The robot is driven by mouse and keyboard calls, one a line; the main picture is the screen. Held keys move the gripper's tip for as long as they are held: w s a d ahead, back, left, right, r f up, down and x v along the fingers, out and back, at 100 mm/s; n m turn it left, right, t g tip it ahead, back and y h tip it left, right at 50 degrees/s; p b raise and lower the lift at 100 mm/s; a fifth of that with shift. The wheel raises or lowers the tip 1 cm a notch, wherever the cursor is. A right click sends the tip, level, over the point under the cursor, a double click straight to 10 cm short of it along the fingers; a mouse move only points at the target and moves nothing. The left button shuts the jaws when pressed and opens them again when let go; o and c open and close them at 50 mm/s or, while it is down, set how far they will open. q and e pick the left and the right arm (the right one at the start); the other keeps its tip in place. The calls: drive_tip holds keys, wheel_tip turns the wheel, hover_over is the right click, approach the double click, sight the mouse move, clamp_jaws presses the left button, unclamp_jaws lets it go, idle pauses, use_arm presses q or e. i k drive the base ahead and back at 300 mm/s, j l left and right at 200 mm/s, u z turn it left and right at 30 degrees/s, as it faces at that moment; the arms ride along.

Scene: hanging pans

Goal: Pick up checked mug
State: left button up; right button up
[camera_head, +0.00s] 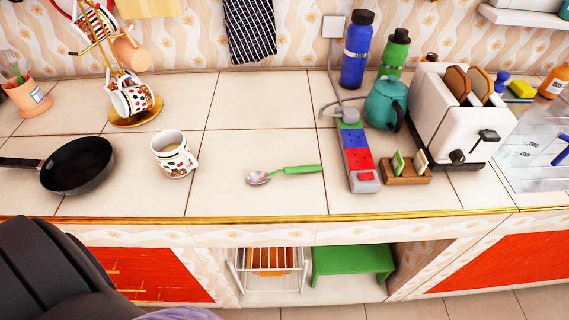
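A white mug (174,157) with a dark and red checked pattern stands upright on the tiled counter (258,105), left of the middle. Other mugs hang on a gold mug stand (137,116) at the back left: a dotted one (133,97), a plain orange one (132,52) and a patterned one (92,22) partly cut off at the top. Neither of my grippers is in view.
A black pan (78,166) lies left of the standing mug. A green-handled spoon (285,174) lies to its right. Farther right are a power strip (357,160), a teal teapot (385,104) and a toaster (440,112). The counter behind the mug is clear.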

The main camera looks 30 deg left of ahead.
sight(170, 148)
drive_tip(key=u, duration=1.85)
drive_tip(key=i+j+z, duration=0.1)
drive_tip(key=j+z, duration=0.35)
drive_tip(key=j, duration=0.3)
drive_tip(key=j+z, duration=0.4)
drive_tip(key=j, duration=0.35)
drive_tip(key=k+j+z, duration=0.1)
drive_tip(key=j+z, duration=0.35)
drive_tip(key=j, duration=0.3)
